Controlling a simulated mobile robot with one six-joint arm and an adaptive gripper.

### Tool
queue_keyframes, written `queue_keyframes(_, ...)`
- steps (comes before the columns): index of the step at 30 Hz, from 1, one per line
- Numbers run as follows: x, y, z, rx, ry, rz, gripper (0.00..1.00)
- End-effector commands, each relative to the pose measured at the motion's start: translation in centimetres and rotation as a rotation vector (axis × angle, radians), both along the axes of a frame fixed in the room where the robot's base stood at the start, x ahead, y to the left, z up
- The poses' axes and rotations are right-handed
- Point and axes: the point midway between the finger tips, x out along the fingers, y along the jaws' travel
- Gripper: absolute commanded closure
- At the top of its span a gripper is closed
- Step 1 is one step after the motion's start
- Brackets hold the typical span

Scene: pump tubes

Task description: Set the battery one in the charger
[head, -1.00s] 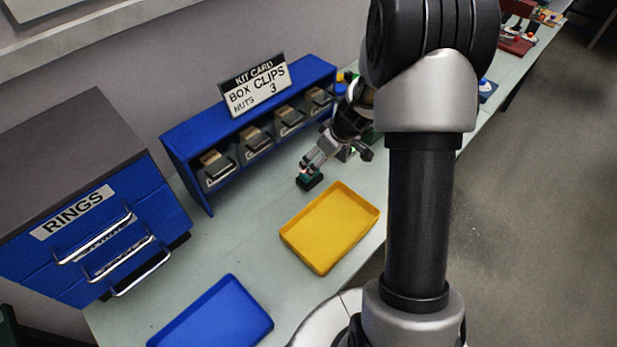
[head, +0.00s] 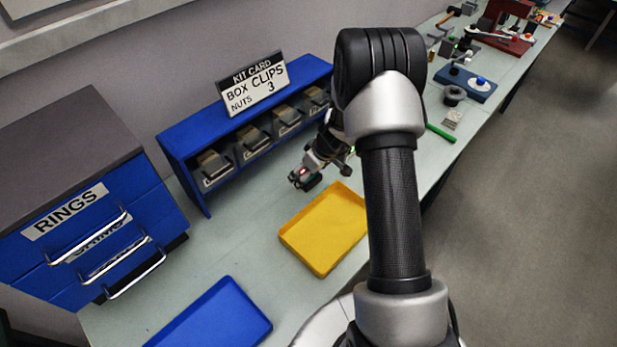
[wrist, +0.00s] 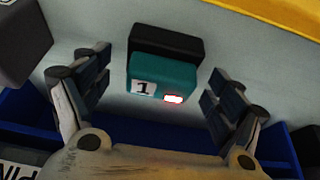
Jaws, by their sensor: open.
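Battery one is a teal block (wrist: 165,75) marked "1", with a small lit red light, in the wrist view. A black block (wrist: 168,42) adjoins its far side; I cannot tell whether this is the charger or part of the battery. In the head view the dark block with a red light (head: 307,182) is small, on the bench near the yellow tray. My gripper (wrist: 160,85) is open, its fingers on either side of the battery with visible gaps. It also shows in the head view (head: 311,171), partly hidden by its own wrist.
A yellow tray (head: 318,265) lies close by, and a blue tray (head: 210,325) nearer me. A blue shelf with bins (head: 190,133) stands behind the gripper. A blue drawer unit (head: 150,195) is at left. A dark grey block (wrist: 22,40) shows at the wrist view's left edge.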

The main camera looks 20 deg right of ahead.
Motion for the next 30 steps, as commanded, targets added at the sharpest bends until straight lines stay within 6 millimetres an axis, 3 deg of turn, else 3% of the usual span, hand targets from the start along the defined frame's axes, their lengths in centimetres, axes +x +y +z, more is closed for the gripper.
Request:
queue_keyframes(4,0.0,0.0,0.06,0.0,0.0,0.0,0.15)
queue_keyframes(30,0.02,-0.01,0.14,0.0,-0.001,0.0,0.73)
